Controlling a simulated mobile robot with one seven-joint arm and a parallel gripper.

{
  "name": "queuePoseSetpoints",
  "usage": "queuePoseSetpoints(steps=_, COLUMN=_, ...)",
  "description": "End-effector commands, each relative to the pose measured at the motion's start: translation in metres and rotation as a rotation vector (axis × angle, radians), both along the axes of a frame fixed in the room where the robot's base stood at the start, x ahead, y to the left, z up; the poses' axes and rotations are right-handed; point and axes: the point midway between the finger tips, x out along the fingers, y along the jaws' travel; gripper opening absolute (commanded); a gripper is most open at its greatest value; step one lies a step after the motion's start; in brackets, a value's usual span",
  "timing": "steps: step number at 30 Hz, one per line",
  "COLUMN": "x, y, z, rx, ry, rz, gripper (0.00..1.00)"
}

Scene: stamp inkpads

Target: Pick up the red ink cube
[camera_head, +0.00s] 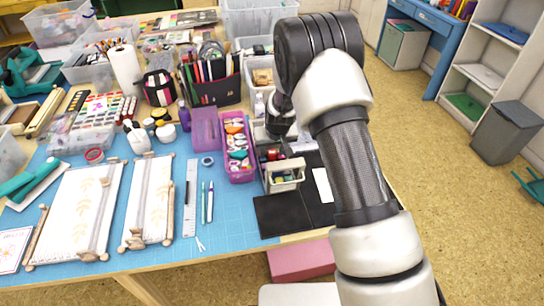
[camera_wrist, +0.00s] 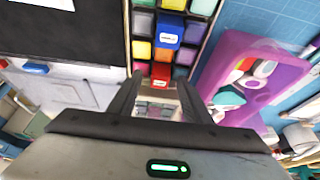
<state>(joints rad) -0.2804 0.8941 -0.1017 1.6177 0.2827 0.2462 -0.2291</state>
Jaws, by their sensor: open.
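A red ink cube (camera_wrist: 160,71) with a pale label sits in a tray of coloured ink cubes in the wrist view. My gripper (camera_wrist: 159,82) is open. Its two fingers stand to the left and right of the red cube's near end, and I cannot tell whether they touch it. A blue ink cube (camera_wrist: 170,30) with a label stands farther up the tray, among yellow, orange, green, purple and grey ones. In the head view the pale tray (camera_head: 287,182) is partly hidden by my wrist and gripper, and the red cube cannot be made out for certain.
A purple box (camera_head: 239,172) of small items stands just left of the tray; it also shows in the wrist view (camera_wrist: 230,62). Black sheets (camera_head: 279,215) lie in front. A ruler (camera_head: 190,200), pens and scrolls lie farther left on the blue mat.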

Motion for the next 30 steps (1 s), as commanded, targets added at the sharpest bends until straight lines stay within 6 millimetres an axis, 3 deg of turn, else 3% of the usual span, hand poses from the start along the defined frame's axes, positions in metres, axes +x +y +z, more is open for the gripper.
queuePoseSetpoints(steps=2, x=0.0, y=0.0, z=0.0, rx=0.0, ry=0.0, rz=0.0, gripper=0.43)
queuePoseSetpoints(steps=9, x=0.0, y=0.0, z=0.0, rx=0.0, ry=0.001, rz=0.0, gripper=0.02)
queuePoseSetpoints(steps=16, x=0.0, y=0.0, z=0.001, rx=0.0, ry=0.0, rz=0.0, gripper=0.01)
queuePoseSetpoints(steps=20, x=0.0, y=0.0, z=0.011, rx=0.0, ry=0.0, rz=0.0, gripper=0.01)
queuePoseSetpoints(steps=30, x=0.0, y=0.0, z=0.077, rx=0.001, ry=-0.002, rz=-0.001, gripper=0.01)
